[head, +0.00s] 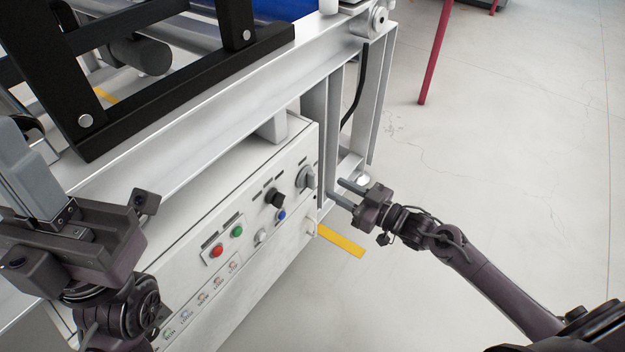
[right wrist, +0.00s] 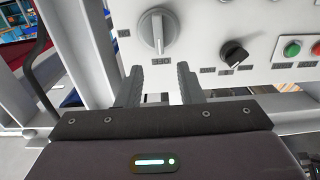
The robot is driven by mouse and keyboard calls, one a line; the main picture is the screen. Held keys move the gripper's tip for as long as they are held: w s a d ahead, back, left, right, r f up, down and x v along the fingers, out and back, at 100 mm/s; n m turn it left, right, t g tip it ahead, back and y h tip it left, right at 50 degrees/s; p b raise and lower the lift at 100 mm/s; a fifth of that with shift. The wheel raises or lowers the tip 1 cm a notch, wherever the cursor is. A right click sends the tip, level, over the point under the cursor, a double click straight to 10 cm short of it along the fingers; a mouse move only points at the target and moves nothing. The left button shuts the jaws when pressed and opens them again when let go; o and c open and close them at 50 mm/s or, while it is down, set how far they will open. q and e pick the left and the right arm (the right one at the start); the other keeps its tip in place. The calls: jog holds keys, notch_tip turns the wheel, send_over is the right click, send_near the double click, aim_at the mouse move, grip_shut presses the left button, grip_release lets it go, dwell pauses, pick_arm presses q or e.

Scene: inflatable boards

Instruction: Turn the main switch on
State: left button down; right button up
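The main switch looks to be the large grey rotary knob (head: 306,177) at the right end of the white control panel (head: 190,225). In the right wrist view the knob (right wrist: 158,32) has its handle ridge close to upright. My right gripper (head: 347,192) is open and empty, just right of the panel's end in the head view. In the right wrist view its two fingers (right wrist: 160,82) are apart and point at the panel just below the knob, not around it. My left gripper (head: 40,185) is at the left; its fingertips are not clear, so its opening cannot be told.
A smaller black knob (head: 275,197), a green button (head: 237,231), a red button (head: 217,250) and a blue button (head: 281,215) sit left of the main knob. A silver frame post (head: 372,100) stands behind the right gripper.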

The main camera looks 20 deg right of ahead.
aim_at(315, 177)
jog(key=b+x, duration=0.2)
jog(key=x, duration=0.4)
jog(key=shift+w+a, duration=0.25)
jog(key=shift+w, duration=0.1)
grip_shut()
